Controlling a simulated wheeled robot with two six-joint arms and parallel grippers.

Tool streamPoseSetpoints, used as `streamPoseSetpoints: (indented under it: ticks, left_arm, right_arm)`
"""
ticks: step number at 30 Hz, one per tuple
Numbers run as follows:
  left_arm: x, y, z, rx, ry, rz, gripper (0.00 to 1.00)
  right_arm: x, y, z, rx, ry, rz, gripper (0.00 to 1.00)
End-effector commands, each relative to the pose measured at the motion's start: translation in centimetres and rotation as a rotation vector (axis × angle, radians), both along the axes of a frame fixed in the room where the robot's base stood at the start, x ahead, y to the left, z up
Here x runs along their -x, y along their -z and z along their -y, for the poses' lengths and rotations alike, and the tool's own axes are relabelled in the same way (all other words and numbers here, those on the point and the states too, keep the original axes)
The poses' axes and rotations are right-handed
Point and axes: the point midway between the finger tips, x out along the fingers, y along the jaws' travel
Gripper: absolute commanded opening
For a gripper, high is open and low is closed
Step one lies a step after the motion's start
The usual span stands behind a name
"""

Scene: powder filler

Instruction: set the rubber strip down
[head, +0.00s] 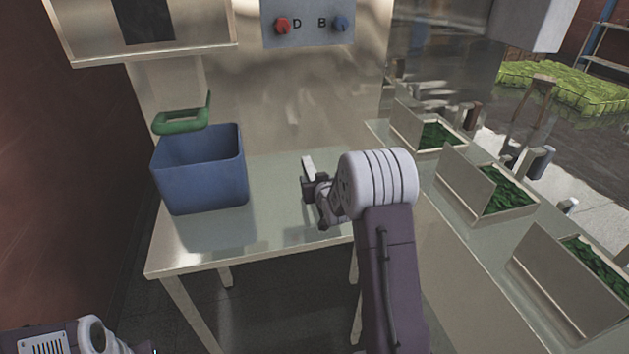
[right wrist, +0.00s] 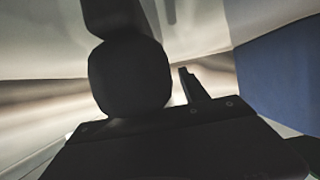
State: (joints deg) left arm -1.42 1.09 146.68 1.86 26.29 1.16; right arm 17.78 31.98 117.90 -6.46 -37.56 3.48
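No rubber strip can be made out for certain in either view. My right gripper (head: 308,180) is over the metal table, to the right of the blue bin (head: 198,180). A pale upright piece shows at its tip, and I cannot tell whether this is a finger or a held thing. In the right wrist view, a dark rounded shape (right wrist: 130,78) and a thin dark upright piece (right wrist: 193,86) stand above the dark gripper body. Whether the fingers are closed on anything is unclear. Part of my left arm shows at the lower left; its gripper is out of view.
A green angular loop (head: 181,122) shows just above the blue bin's back rim. The metal table (head: 262,230) is bare around my right gripper. Several metal trays with green contents (head: 508,200) line the right side. A panel (head: 308,22) with red and blue knobs is behind.

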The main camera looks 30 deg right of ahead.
Motion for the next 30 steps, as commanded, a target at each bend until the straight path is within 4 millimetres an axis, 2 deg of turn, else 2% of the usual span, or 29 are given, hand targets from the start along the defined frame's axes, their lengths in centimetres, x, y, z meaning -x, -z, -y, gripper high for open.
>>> streamPoseSetpoints:
  ticks: [8,11,21,25,30]
  left_arm:
    - [0.0,-0.6,0.0,0.000,0.000,0.000,0.00]
    - [0.0,-0.2,0.0,0.000,0.000,0.000,0.00]
    - [0.0,-0.1,0.0,0.000,0.000,0.000,0.00]
    - [0.0,-0.2,0.0,0.000,0.000,0.000,0.00]
    - [0.0,-0.2,0.0,0.000,0.000,0.000,0.00]
  right_arm:
    - [0.1,-0.7,0.0,0.000,0.000,0.000,0.53]
    - [1.5,-1.1,-0.3,0.000,0.000,0.002,0.53]
    - [8.4,-4.0,-2.0,0.001,0.001,0.003,0.53]
    - [10.1,-4.7,-2.4,0.001,0.000,0.002,0.53]
    - [10.8,-4.9,-2.6,0.000,0.000,0.000,0.53]
